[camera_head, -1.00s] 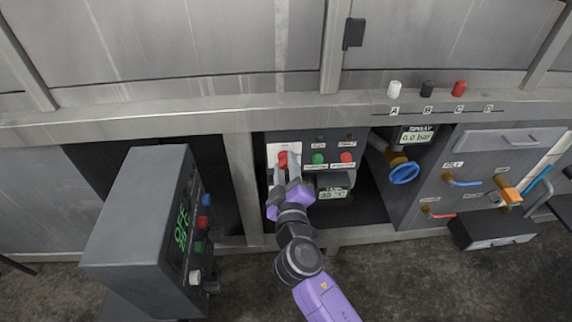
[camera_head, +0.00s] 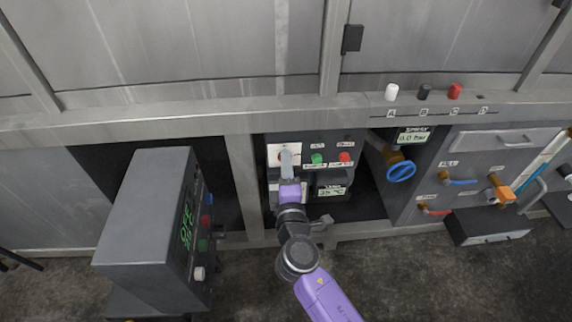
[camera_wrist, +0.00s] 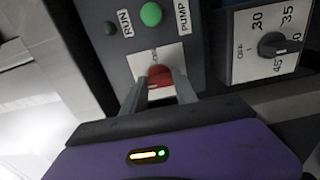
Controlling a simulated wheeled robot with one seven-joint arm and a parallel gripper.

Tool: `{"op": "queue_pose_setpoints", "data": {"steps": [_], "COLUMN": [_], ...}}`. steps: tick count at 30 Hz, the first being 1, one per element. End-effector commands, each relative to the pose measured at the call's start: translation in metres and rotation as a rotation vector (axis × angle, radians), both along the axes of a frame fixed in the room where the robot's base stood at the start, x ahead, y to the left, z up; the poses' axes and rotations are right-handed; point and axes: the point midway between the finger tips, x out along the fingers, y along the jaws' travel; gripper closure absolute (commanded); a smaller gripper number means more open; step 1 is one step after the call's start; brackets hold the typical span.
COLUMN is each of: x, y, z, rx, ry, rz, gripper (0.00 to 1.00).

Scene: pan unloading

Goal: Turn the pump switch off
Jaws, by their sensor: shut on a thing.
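The red pump switch (camera_wrist: 159,74) is a knob on a white plate (camera_wrist: 185,54) on the dark control panel. In the wrist view my gripper (camera_wrist: 160,86) has one finger on each side of it and is shut on it. In the head view my gripper (camera_head: 287,158) reaches the panel's upper left, seen edge-on, and its fingers cover most of the switch. A round green lamp (camera_wrist: 151,14) sits between the labels "RUN" and "PUMP".
A dial (camera_wrist: 272,44) with numbers is beside the switch. A green button (camera_head: 317,158), a red button (camera_head: 345,157) and a temperature display (camera_head: 331,190) are close by on the panel. A blue valve wheel (camera_head: 401,171) is to the right. A grey box (camera_head: 140,220) stands at left.

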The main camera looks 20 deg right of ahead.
Motion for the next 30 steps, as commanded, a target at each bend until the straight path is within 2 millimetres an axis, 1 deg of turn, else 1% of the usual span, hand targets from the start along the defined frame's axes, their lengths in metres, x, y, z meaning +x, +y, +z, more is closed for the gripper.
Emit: {"op": "queue_pose_setpoints", "data": {"steps": [16, 17, 18, 20, 30], "x": [-0.0006, -0.0006, -0.0005, -0.0004, -0.002], "y": [0.0015, 0.0015, 0.0014, 0.0012, 0.0012], "z": [-0.0016, -0.0016, -0.0016, -0.0014, -0.0006], "rx": [-0.024, -0.024, -0.024, -0.024, -0.023], "ry": [0.01, 0.01, 0.01, 0.01, 0.008], "rz": [0.003, 0.003, 0.003, 0.002, 0.001], "gripper": [1.0, 0.62, 0.54, 0.44, 0.44]}}
